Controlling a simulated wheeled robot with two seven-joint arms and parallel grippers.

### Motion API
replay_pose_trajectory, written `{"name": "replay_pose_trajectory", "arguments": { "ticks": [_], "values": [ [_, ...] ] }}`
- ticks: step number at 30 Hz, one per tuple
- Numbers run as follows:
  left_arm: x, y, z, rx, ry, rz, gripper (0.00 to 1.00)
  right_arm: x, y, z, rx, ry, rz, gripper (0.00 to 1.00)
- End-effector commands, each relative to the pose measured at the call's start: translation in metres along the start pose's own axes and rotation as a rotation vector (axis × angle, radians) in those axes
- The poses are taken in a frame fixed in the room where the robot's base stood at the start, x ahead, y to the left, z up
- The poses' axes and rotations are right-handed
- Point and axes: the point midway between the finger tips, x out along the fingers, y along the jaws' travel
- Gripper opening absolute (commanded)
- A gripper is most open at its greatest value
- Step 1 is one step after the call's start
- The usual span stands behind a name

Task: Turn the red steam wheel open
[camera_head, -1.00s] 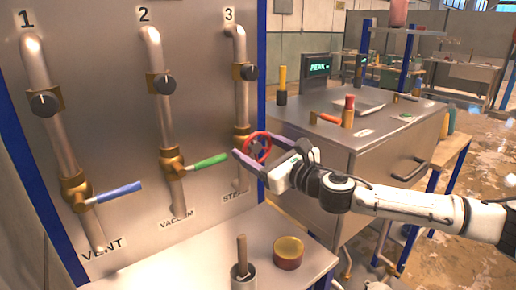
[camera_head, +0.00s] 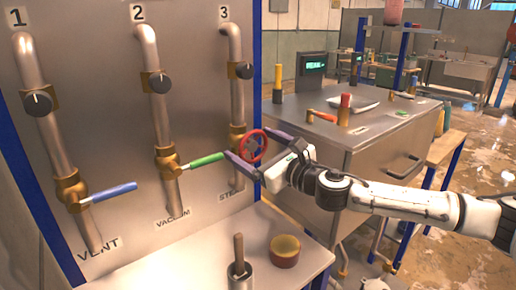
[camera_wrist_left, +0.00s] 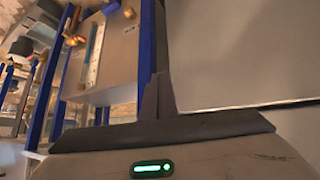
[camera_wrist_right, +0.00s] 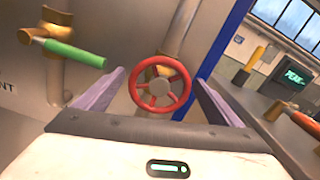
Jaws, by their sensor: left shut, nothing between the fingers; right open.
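The red steam wheel (camera_head: 254,146) sits on the third pipe, above the partly hidden STEAM label (camera_head: 231,194). In the right wrist view, the wheel (camera_wrist_right: 137,84) faces me, with its rim and spokes clear. My right gripper (camera_head: 247,141) is open at the wheel, with one purple finger on each side of it. In the right wrist view, gaps show between the rim and both fingers (camera_wrist_right: 158,82). My left gripper (camera_wrist_left: 158,98) shows only in the left wrist view, shut and empty, away from the wheel.
The green vacuum handle (camera_head: 206,160) lies just left of the wheel. The blue vent handle (camera_head: 113,192) is farther left. A shelf below holds a round brass-coloured piece (camera_head: 285,251) and a cup with a rod (camera_head: 239,262). A metal cabinet (camera_head: 350,160) stands right.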

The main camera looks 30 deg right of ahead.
Motion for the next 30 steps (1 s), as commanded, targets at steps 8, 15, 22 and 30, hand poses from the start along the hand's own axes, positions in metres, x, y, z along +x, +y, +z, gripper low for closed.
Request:
{"name": "replay_pose_trajectory", "arguments": {
  "ticks": [8,15,22,30],
  "values": [
    [0.009,-0.001,0.009,0.000,0.000,0.000,0.00,-0.040,-0.001,-0.004,-0.004,0.003,-0.001,0.89],
    [0.020,-0.002,0.020,0.000,-0.001,0.000,0.00,-0.082,0.000,-0.004,-0.006,0.002,-0.001,0.89],
    [0.024,-0.003,0.024,0.000,-0.001,0.000,0.00,-0.100,-0.001,-0.001,-0.003,0.000,-0.002,0.89],
    [0.024,-0.002,0.024,-0.001,-0.001,0.000,0.00,-0.102,0.000,0.001,-0.001,-0.001,-0.001,0.89]
  ]
}}
